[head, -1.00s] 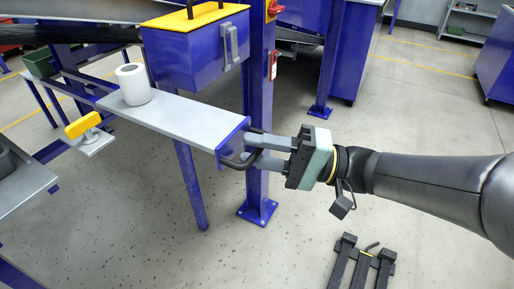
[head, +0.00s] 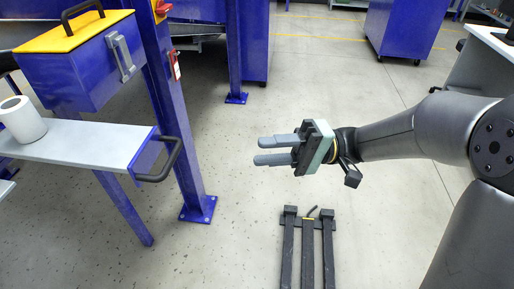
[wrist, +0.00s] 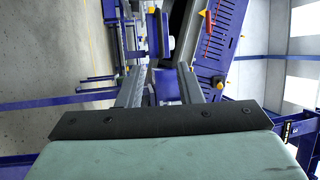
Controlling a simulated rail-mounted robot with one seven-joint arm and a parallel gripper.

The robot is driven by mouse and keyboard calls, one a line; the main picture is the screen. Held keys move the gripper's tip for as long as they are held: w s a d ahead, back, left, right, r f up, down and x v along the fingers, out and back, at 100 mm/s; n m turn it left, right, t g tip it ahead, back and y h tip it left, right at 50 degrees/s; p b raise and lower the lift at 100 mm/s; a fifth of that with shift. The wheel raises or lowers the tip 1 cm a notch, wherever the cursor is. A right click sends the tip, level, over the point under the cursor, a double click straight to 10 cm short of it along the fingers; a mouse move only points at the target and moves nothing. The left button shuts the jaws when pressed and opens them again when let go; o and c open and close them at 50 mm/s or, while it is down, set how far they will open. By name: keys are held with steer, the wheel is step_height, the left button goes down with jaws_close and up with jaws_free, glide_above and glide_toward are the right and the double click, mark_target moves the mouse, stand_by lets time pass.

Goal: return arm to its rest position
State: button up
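My gripper (head: 262,151) is in free air over the floor in the head view, its two grey fingers pointing left. The fingers are apart with nothing between them. In the wrist view the fingers (wrist: 162,88) also stand apart and empty. The grey tray (head: 82,140) has a blue end plate with a black handle (head: 172,162). The handle is left of the fingertips with a clear gap. The arm is stretched out from the right side of the head view.
A blue post (head: 178,125) rises beside the handle. Black fork-like bars (head: 309,250) are low below my gripper. Floor around the gripper is open.

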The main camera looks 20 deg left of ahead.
stand_by(0.4)
steer(key=s+d+r+m+t+h+p, duration=0.45)
steer(key=s+d+h+p, duration=0.3)
steer(key=p, duration=0.65)
steer(key=d+r+m+t+h+p, duration=0.3)
steer(key=d+r+t+h+p, duration=0.2)
steer(key=d+p, duration=0.6)
steer(key=d+t+h, duration=0.2)
steer(key=d+h, duration=0.1)
steer(key=d, duration=0.3)
steer(key=shift+w+d+r, duration=0.2)
steer(key=shift+w+d, duration=0.05)
steer(key=shift+w, duration=0.05)
